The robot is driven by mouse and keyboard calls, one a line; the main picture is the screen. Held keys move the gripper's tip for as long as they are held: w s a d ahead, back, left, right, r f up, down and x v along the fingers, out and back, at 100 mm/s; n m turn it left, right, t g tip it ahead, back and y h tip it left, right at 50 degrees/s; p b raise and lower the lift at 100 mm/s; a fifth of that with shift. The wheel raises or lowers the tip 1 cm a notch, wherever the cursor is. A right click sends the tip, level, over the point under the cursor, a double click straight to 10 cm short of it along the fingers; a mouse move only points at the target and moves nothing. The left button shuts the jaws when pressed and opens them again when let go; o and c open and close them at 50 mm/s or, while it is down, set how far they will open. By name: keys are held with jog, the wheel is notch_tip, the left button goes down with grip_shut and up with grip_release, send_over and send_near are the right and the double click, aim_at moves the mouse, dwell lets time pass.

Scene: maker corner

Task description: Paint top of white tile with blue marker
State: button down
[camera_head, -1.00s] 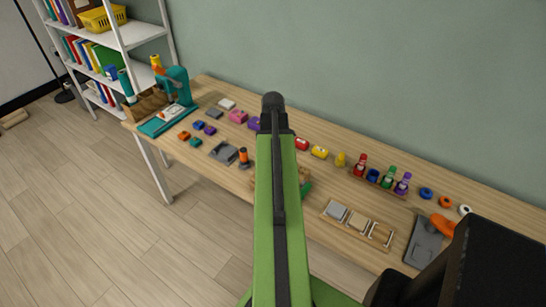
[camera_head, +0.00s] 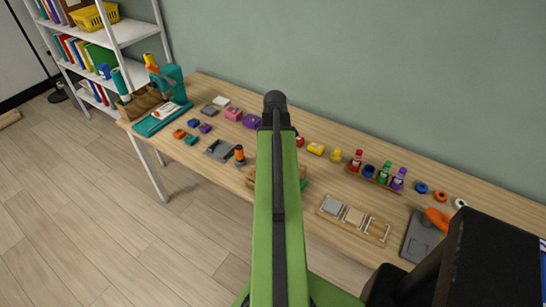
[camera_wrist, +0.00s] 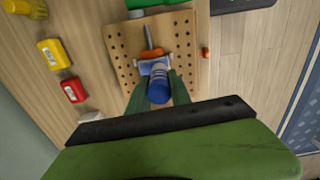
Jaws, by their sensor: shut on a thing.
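My gripper (camera_wrist: 160,92) is shut on the blue marker (camera_wrist: 159,86), which points away from the wrist camera toward a wooden pegboard (camera_wrist: 183,42). A small white piece, apparently the white tile (camera_wrist: 147,67), shows just beyond the marker, beside an orange-handled clamp (camera_wrist: 149,36). The marker hides part of it, so I cannot tell whether the tip touches it or whether its top has any blue. In the head view my arm hides the gripper, the marker and most of the pegboard (camera_head: 255,179).
A marker rack (camera_head: 372,180) holds red, green and purple markers and a short blue piece. A tile tray (camera_head: 338,229) holds a grey and a beige tile beside an empty slot. Yellow (camera_wrist: 53,54) and red (camera_wrist: 73,90) blocks lie left of the pegboard in the wrist view.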

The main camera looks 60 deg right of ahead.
jog(key=shift+d, duration=0.55)
jog(key=shift+d, duration=0.1)
jog(key=shift+d, duration=0.6)
notch_tip(320, 180, up, 6)
jog(key=p, duration=0.6)
